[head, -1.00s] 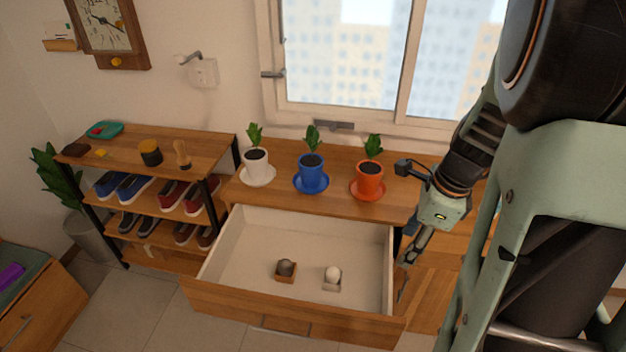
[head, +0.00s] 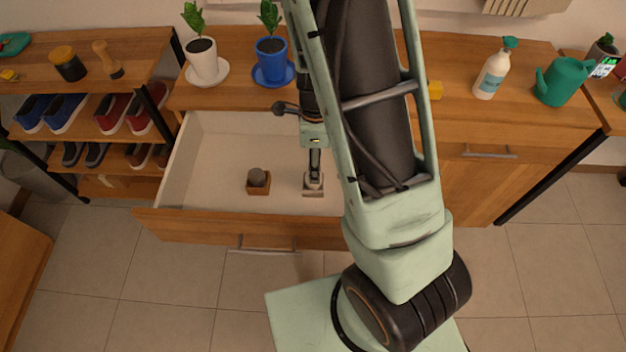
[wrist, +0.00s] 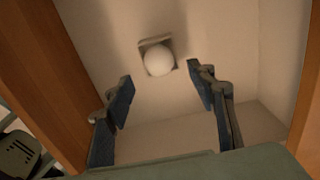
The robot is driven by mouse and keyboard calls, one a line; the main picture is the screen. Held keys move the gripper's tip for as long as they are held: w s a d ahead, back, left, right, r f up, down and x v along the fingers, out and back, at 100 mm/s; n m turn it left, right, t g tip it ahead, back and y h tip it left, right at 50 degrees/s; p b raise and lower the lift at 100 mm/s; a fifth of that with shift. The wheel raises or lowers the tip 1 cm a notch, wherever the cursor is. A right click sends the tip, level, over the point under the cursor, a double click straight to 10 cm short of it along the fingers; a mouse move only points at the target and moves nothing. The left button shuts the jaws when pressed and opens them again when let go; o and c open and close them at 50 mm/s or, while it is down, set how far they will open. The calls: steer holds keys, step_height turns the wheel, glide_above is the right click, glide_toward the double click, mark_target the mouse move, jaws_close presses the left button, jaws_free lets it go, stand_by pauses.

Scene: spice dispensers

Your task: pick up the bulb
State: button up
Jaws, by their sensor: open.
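A smooth white, round bulb (wrist: 158,60) sits in a small pale square holder (wrist: 169,41) in the open drawer. In the wrist view it lies ahead of the gap between my fingers, with nothing touching it. My gripper (wrist: 160,76) is open and empty, one finger toward each side of the bulb. In the head view my gripper (head: 314,176) points down into the drawer, over the pale holder (head: 313,191), and mostly hides the bulb. A darker grey-brown round object (head: 258,177) sits in a brown holder just left of it.
The drawer's walls (head: 172,165) surround the holders, and its wooden front (head: 200,226) is nearest. Blue (head: 271,62) and white (head: 203,62) pots stand on the counter behind.

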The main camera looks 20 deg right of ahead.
steer(key=f+b, duration=0.1)
steer(key=f, duration=0.4)
steer(key=shift+a+f+b, duration=0.1)
steer(key=shift+a+b, duration=0.1)
steer(key=shift+b, duration=0.1)
steer(key=shift+c, duration=0.2)
steer(key=c, duration=1.2)
